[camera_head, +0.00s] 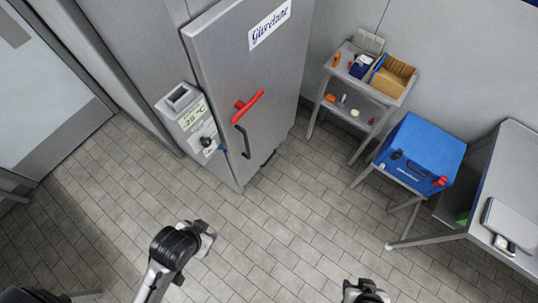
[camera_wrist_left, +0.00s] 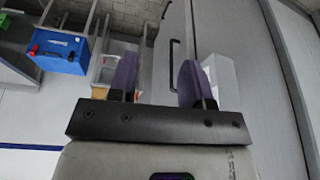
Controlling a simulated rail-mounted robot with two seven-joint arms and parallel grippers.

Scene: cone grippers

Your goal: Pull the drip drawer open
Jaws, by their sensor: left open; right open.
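The grey freezer (camera_head: 215,65) stands upright at the back. The drip drawer's dark handle (camera_head: 268,158) is low at its foot; it also shows at the top of the upside-down left wrist view (camera_wrist_left: 166,8). The drawer looks closed; its front is hard to make out. My left gripper (camera_wrist_left: 158,78) is open and empty, its purple fingers apart and facing the freezer, clear of the handle. In the head view my left arm reaches in at lower left, its fingers not clear. My right gripper (camera_head: 365,290) is at the bottom edge, partly cut off, open and away from the freezer.
The freezer door has a red lever (camera_head: 247,106) and a black bar handle (camera_head: 243,142). A control box (camera_head: 188,119) juts out on the left. A shelved cart (camera_head: 345,88), a blue box (camera_head: 424,152) and a grey bench (camera_head: 515,185) stand right. The tiled floor in front is clear.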

